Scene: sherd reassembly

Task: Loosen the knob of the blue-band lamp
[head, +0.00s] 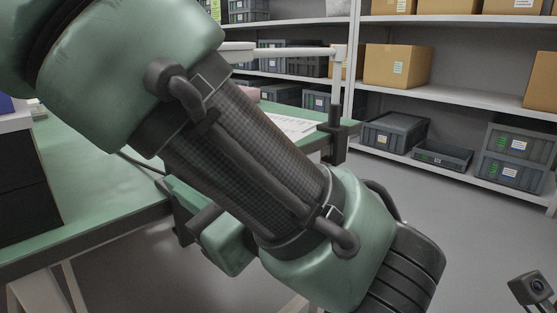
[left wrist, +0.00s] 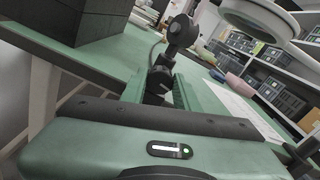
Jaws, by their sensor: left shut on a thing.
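In the left wrist view my left gripper (left wrist: 158,85) reaches over the green table's edge. Its fingers are closed around a dark piece (left wrist: 159,73), which looks like the lamp's knob; the fingers and hand partly hide it. A dark round joint (left wrist: 182,31) stands just above it. A round pale lamp head (left wrist: 258,17) hangs at the upper right; I cannot tell which lamp it belongs to. No blue band shows. In the head view my own arm covers the middle and hides the knob.
The green table (head: 95,180) carries dark drawers (head: 25,180) at the left. A dark clamp (head: 336,135) grips the table's right corner. Shelves with cardboard boxes (head: 397,66) and grey crates (head: 394,131) stand behind open floor.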

